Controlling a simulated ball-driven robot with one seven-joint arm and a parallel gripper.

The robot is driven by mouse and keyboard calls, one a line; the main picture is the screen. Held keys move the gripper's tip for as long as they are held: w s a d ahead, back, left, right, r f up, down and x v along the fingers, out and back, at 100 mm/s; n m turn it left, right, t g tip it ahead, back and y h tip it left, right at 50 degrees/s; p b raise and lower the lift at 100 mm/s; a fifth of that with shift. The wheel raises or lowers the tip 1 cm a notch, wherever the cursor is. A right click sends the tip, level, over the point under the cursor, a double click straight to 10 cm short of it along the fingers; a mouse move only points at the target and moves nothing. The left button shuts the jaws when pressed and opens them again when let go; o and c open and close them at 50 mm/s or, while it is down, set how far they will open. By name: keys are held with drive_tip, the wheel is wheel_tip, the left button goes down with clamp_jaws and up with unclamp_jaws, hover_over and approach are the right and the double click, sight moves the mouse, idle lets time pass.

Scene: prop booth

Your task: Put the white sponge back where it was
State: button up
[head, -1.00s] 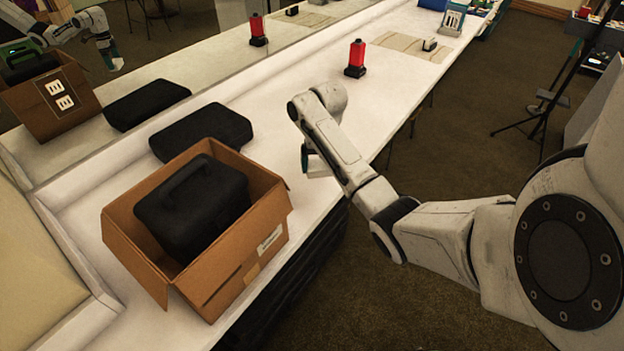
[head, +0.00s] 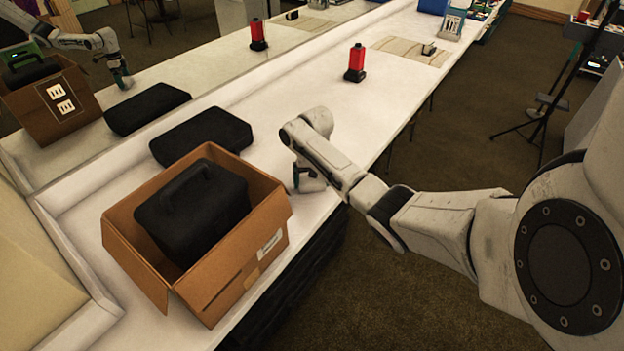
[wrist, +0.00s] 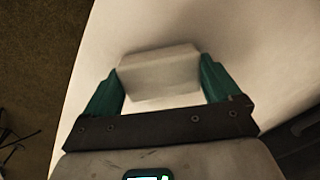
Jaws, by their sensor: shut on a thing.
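The white sponge (wrist: 158,70) sits between the two green fingers of my gripper (wrist: 160,82) in the wrist view. The fingers are shut on its two ends. Pale counter surface lies beneath it, with a soft shadow beside it; I cannot tell whether the sponge touches the counter. In the head view my gripper (head: 308,184) is low over the counter's front edge, right of the cardboard box. My own arm hides most of it there, and the sponge cannot be made out.
An open cardboard box (head: 262,222) holds a black case (head: 195,215). A flat black case (head: 205,131) lies behind it. A red lantern-like object (head: 356,62) and a striped mat (head: 405,50) are farther along the white counter (head: 285,110). A mirror runs along the back.

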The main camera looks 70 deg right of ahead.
sight(314, 180)
drive_tip(key=o, duration=0.7)
drive_tip(key=shift+f, duration=0.1)
drive_tip(key=r, duration=1.2)
drive_tip(key=shift+s+d+r, duration=0.15)
drive_tip(key=shift+s+d, duration=0.05)
drive_tip(key=shift+s, duration=0.05)
